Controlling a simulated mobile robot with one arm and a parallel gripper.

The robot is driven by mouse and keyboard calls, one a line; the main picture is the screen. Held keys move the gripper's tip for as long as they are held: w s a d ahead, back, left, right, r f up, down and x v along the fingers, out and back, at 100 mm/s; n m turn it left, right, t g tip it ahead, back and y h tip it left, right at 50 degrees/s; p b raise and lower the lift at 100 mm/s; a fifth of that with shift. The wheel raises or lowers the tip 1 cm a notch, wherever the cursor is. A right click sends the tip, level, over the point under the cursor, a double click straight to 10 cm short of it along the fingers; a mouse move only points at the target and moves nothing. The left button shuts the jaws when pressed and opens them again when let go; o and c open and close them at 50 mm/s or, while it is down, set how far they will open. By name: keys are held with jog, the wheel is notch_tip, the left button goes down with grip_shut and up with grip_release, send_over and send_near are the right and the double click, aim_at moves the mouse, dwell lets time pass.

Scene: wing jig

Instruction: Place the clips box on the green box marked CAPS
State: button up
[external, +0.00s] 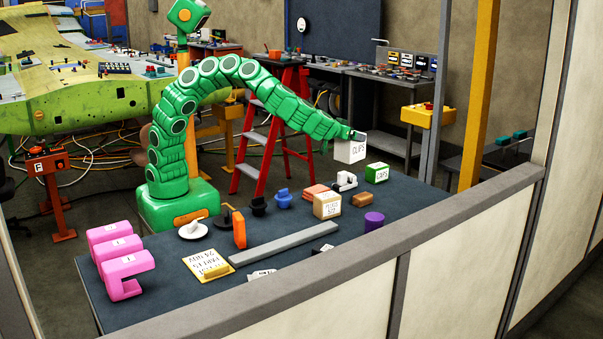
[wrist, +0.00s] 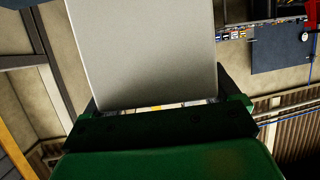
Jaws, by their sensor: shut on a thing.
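The white clips box (external: 350,151), marked CLIPS, hangs in the air at the end of my green arm in the external view. My gripper (external: 356,135) is shut on its top part. In the wrist view the box's plain pale face (wrist: 145,50) fills the upper middle, held at my gripper (wrist: 155,108). The green box (external: 377,173) marked CAPS stands on the dark table top, below and to the right of the clips box. The two boxes look apart. Its top looks bare.
Left of the green box stand a white tape dispenser (external: 345,182), a cream box (external: 327,206) and a brown block (external: 363,200). A purple cylinder (external: 374,221) is nearer the front. A low wall (external: 400,235) borders the table (external: 200,310). A red stepladder (external: 265,140) stands behind.

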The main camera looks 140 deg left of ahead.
jog(key=s+a+r+n+g, duration=0.2)
jog(key=s+a+r+g, duration=0.15)
jog(key=s+a, duration=0.7)
jog(key=shift+n+t+h, duration=0.25)
jog(key=shift+n+h, duration=0.05)
jog(key=shift+h, duration=0.1)
jog(key=shift+w+a+f, duration=0.9)
jog(key=shift+a+f, duration=0.95)
jog(key=shift+f, duration=0.2)
jog(key=shift+w+a+f, duration=0.95)
jog(key=shift+a+f, duration=0.85)
jog(key=shift+f, duration=0.3)
jog(key=shift+w+a+f, duration=0.9)
jog(key=shift+a+f, duration=0.95)
jog(key=shift+f, duration=0.2)
jog(key=shift+f, duration=0.1)
jog(key=o, duration=0.9)
